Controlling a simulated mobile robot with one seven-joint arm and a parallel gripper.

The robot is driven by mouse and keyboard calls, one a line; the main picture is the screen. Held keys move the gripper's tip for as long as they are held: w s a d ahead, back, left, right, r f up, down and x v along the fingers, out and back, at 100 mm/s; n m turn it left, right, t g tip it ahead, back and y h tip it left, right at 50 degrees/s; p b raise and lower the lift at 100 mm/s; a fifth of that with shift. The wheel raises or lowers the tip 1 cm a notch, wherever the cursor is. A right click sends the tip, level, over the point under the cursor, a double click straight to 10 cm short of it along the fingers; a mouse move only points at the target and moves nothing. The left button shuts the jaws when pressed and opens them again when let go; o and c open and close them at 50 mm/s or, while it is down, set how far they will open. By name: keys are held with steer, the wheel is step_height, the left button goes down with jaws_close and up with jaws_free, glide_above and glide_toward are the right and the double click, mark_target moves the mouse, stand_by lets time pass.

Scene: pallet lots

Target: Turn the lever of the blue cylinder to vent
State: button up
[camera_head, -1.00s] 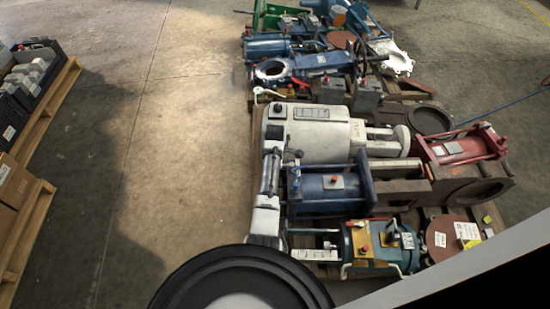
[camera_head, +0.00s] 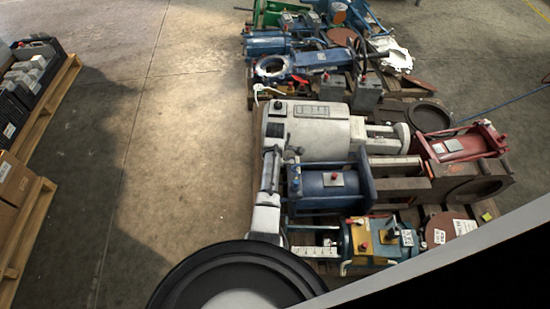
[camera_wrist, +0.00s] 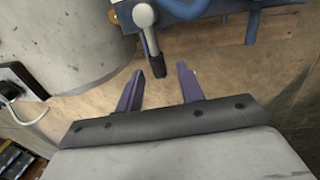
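The blue cylinder (camera_head: 322,194) lies on its side among the pallet goods in the head view, a red knob on its top. In the wrist view, part of a blue body (camera_wrist: 212,8) shows at the top edge. A lever (camera_wrist: 146,20) with a silver rounded hub and a short black grip hangs down there. My gripper (camera_wrist: 160,70) has its two dark purple fingers spread apart. The tip of the black grip is near the gap between the fingertips. I cannot tell whether it touches them. In the head view my gripper's fingers are too small to make out.
A large grey-white cylinder (camera_head: 312,134) lies just behind the blue one, and its rounded body (camera_wrist: 60,40) fills the wrist view's upper left. A teal and yellow actuator (camera_head: 376,242) sits in front. A red cylinder (camera_head: 462,145) lies to the right. Bare floor (camera_head: 180,170) is clear on the left.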

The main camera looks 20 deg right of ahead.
step_height(320, 180, up, 14)
steer(key=s, duration=0.2)
steer(key=shift+s+a+f, duration=0.2)
steer(key=shift+a+f, duration=0.05)
steer(key=shift+a, duration=0.1)
